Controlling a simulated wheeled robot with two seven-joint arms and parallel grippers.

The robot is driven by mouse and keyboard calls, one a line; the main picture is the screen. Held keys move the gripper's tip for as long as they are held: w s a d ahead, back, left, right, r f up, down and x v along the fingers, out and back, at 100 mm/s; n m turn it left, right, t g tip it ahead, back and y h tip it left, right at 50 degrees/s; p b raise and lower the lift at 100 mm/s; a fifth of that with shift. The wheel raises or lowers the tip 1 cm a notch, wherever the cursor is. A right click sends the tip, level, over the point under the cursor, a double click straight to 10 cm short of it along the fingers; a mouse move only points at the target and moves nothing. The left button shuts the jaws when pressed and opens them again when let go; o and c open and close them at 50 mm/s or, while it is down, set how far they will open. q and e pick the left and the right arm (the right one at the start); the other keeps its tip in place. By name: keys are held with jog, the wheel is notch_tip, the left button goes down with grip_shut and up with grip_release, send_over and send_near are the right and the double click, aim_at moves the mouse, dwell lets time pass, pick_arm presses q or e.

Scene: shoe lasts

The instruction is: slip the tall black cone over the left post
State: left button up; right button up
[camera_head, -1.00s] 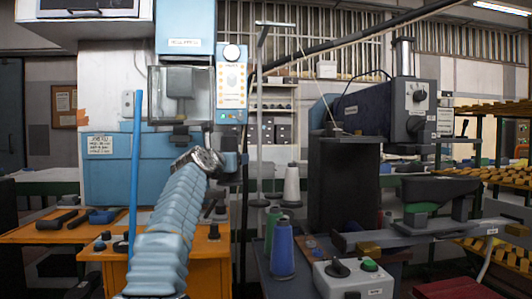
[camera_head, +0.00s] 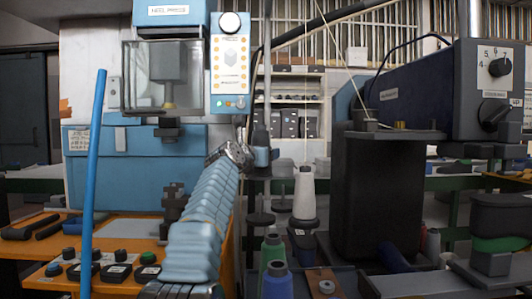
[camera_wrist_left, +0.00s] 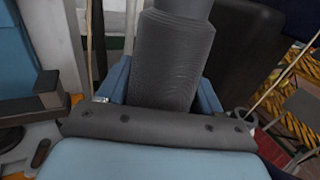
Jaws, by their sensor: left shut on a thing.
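The tall black cone (camera_head: 260,134) shows as a small dark shape above my left gripper (camera_head: 262,157), at the end of my pale blue sleeved arm. In the left wrist view the ribbed dark cone (camera_wrist_left: 172,62) stands between the blue fingers of my left gripper (camera_wrist_left: 163,92), which is shut on it. The cone's lower end is hidden by the wrist. A dark disc (camera_head: 261,218) of the thread stand lies below and slightly right of the gripper. I cannot clearly make out the left post above it. My right gripper is not in view.
A white cone (camera_head: 304,193) stands right of the disc. A green spool (camera_head: 272,251) and a blue spool (camera_head: 277,281) stand in front. A black machine column (camera_head: 375,195) blocks the right. A blue pole (camera_head: 93,180) and an orange bench (camera_head: 40,275) are left.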

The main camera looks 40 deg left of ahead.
pick_arm(q)
jog(key=shift+s+f, duration=0.1)
jog(key=shift+f, duration=1.8)
jog(key=shift+d, duration=0.1)
jog(key=shift+f, duration=0.1)
jog(key=shift+f+b, duration=2.45)
jog(key=shift+f, duration=0.95)
jog(key=o, duration=1.3)
